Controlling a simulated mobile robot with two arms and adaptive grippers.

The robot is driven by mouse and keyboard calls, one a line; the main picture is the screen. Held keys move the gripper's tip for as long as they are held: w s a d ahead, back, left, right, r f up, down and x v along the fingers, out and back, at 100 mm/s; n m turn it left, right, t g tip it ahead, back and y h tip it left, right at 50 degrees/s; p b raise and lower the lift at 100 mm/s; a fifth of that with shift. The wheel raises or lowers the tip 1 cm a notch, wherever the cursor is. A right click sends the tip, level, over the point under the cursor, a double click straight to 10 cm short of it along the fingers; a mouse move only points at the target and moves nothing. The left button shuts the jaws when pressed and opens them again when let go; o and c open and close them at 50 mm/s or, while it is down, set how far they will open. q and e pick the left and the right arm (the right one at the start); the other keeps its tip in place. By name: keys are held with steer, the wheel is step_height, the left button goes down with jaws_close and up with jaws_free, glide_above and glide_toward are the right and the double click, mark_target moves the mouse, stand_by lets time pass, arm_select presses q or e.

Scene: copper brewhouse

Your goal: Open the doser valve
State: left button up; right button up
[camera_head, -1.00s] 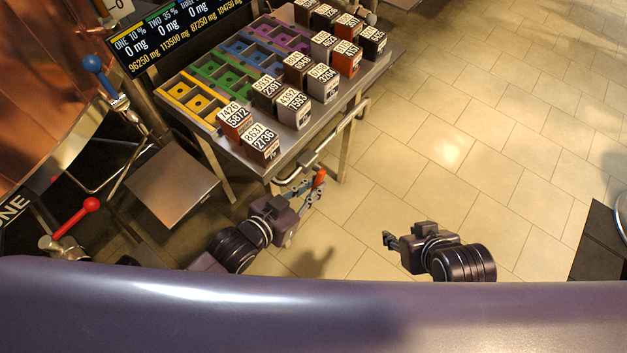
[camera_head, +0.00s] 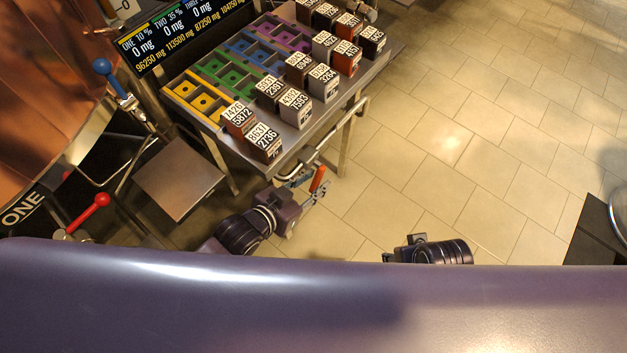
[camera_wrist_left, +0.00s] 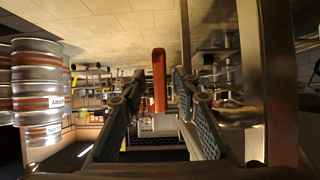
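Nothing in view is clearly labelled as the doser valve. An orange-red handle (camera_head: 317,180) shows at the fingertips of my left gripper (camera_head: 308,193), below the bench's front rail. In the left wrist view the handle (camera_wrist_left: 159,75) stands upright between the spread fingers, with gaps on both sides; a pale block (camera_wrist_left: 160,125) is below it. My left gripper is open. A red-handled lever (camera_head: 90,210) and a blue-handled lever (camera_head: 104,70) are at the left, beside the copper vessel (camera_head: 50,90). My right gripper (camera_head: 390,256) is partly hidden by my body; its opening is unclear.
The steel bench (camera_head: 290,150) carries numbered boxes (camera_head: 265,140) and coloured trays (camera_head: 205,101). A display (camera_head: 180,35) stands behind it. A square step (camera_head: 178,180) is at the left. Tiled floor (camera_head: 440,170) is open at the right. Kegs (camera_wrist_left: 38,90) show in the wrist view.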

arm_select(q)
steer(key=v, duration=1.2)
